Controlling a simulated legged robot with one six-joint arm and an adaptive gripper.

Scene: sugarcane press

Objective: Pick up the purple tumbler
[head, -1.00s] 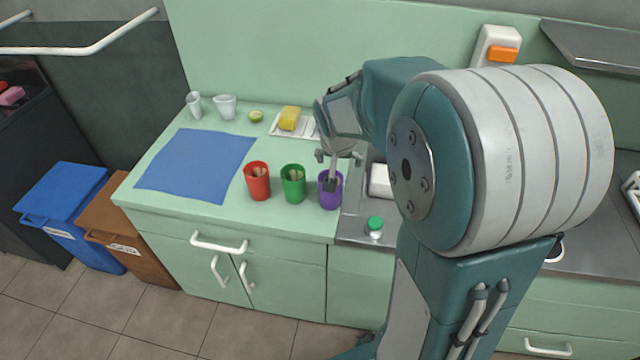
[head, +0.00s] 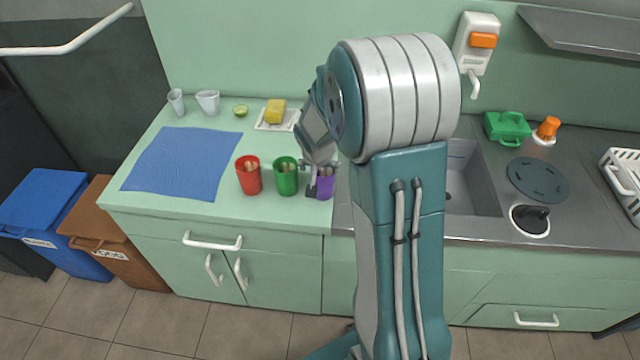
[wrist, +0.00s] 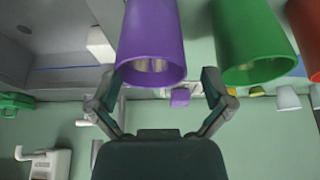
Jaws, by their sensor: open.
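The purple tumbler (head: 326,184) stands upright on the green counter, right of a green tumbler (head: 286,178) and a red tumbler (head: 249,177). My gripper (head: 318,180) is open and low at the purple tumbler, with a dark finger beside its left side, near the green tumbler. In the wrist view the purple tumbler (wrist: 150,35) appears between the spread fingers of my gripper (wrist: 164,78). Whether the fingers touch it I cannot tell. My arm hides the area just right of the tumbler in the head view.
A blue cloth (head: 182,163) lies left of the tumblers. A yellow sponge (head: 275,111) on a white dish (head: 286,122) is behind them. The sink (head: 470,185) is to the right. The green tumbler stands close beside the purple one.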

